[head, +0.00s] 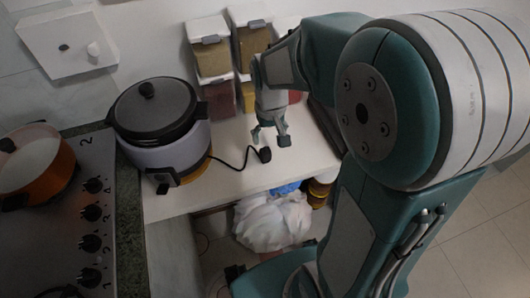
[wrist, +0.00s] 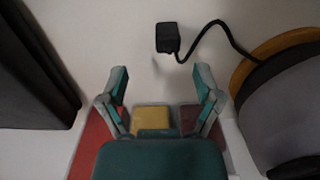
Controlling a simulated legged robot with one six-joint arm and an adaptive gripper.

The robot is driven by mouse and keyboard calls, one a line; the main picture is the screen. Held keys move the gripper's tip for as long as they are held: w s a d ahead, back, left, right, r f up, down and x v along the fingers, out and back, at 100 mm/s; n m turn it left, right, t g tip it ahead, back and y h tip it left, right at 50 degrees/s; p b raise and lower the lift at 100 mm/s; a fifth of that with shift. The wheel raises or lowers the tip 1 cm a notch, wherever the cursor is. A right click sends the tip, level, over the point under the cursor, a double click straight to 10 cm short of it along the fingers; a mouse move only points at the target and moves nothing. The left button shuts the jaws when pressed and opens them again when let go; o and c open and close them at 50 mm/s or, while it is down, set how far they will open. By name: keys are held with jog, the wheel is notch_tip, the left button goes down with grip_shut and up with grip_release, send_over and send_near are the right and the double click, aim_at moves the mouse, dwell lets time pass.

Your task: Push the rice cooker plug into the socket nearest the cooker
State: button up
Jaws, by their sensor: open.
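The rice cooker (head: 165,128), pale with a dark lid, stands on the white counter at the left; its side shows at the right of the wrist view (wrist: 285,105). Its black cord runs to a small black plug (head: 264,154) lying on the counter. In the wrist view the plug (wrist: 167,38) is beyond the fingertips, roughly centred between them and apart from them. My gripper (head: 270,137) is open and empty over the counter; both fingers show in the wrist view (wrist: 162,72). A white wall box (head: 45,40) behind the cooker has two small round features; I cannot tell whether it is the socket.
Spice dispensers (head: 211,57) stand stacked behind my gripper. A stove (head: 90,185) with an orange pot (head: 38,165) is at the left. A white bag (head: 272,220) sits below the counter's front edge. The counter around the plug is clear.

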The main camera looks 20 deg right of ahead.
aim_at(264, 150)
jog(key=f, duration=0.2)
jog(key=a+f, duration=0.1)
jog(key=f, duration=0.3)
jog(key=shift+w+a+f, duration=0.1)
jog(key=shift+w+a, duration=0.1)
jog(key=shift+a, duration=0.15)
jog(key=shift+d+f, duration=0.25)
jog(key=shift+d, duration=0.35)
jog(key=c, duration=0.7)
jog(key=shift+a, duration=0.25)
jog(key=c, duration=0.4)
jog(key=shift+a, duration=0.15)
jog(key=shift+c, duration=0.2)
